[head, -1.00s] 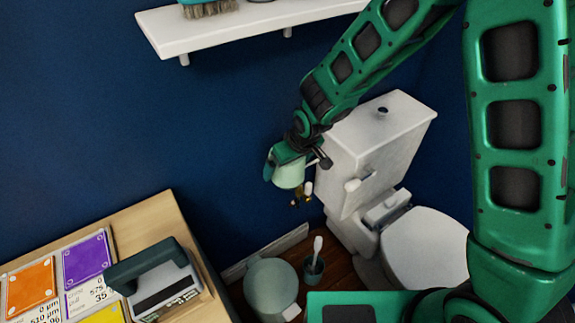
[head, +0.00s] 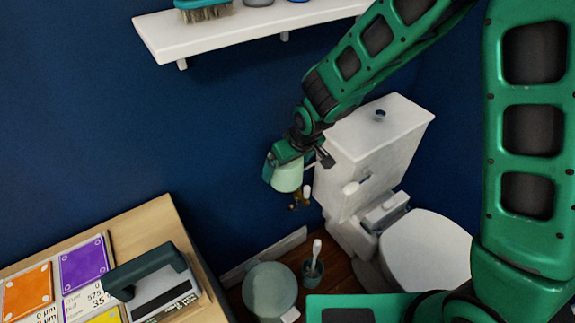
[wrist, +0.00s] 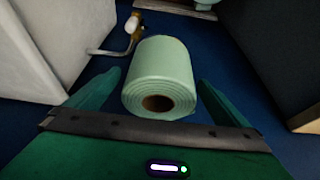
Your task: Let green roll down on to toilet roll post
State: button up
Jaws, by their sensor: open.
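The pale green roll (head: 287,178) is by the blue wall, left of the toilet tank. In the wrist view the roll (wrist: 160,72) lies between the two fingers, its brown core opening facing the camera. My gripper (wrist: 160,82) is open, with a gap visible between each finger and the roll. In the head view my gripper (head: 278,165) is around the roll and partly covers it. I cannot make out the toilet roll post, and what supports the roll is hidden.
The white toilet tank (head: 375,150) stands close on the right. A brass fitting with a white handle (head: 302,197) is below the roll. A bin (head: 270,290) and a brush holder (head: 313,270) stand on the floor. A wooden cabinet (head: 165,225) is at left, a white shelf (head: 230,38) above.

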jog(key=shift+s+d+r, duration=0.15)
jog(key=shift+r, duration=0.3)
dwell(0.3)
jog(key=v, duration=1)
jog(key=shift+r, duration=0.2)
jog(key=shift+d, duration=0.15)
dwell(0.6)
jog(key=s+d+r+m+h, duration=0.1)
jog(key=s+d+r+m, duration=0.15)
jog(key=d, duration=0.95)
jog(key=s+d+r+m+h, duration=0.2)
jog(key=d+m, duration=0.1)
jog(key=d, duration=0.9)
jog(key=s+d+r+m+g, duration=0.1)
jog(key=s+d+m+g, duration=0.1)
jog(key=s+d+m, duration=0.2)
jog(key=s+d+r+m+g, duration=0.1)
jog(key=s+d+m, duration=0.3)
jog(key=s+d, duration=0.6)
jog(key=s, duration=0.6)
jog(key=shift+s+d+r+g+y, duration=0.3)
jog(key=shift+d+r+g+y, duration=0.05)
jog(key=shift+d+g+y, duration=0.05)
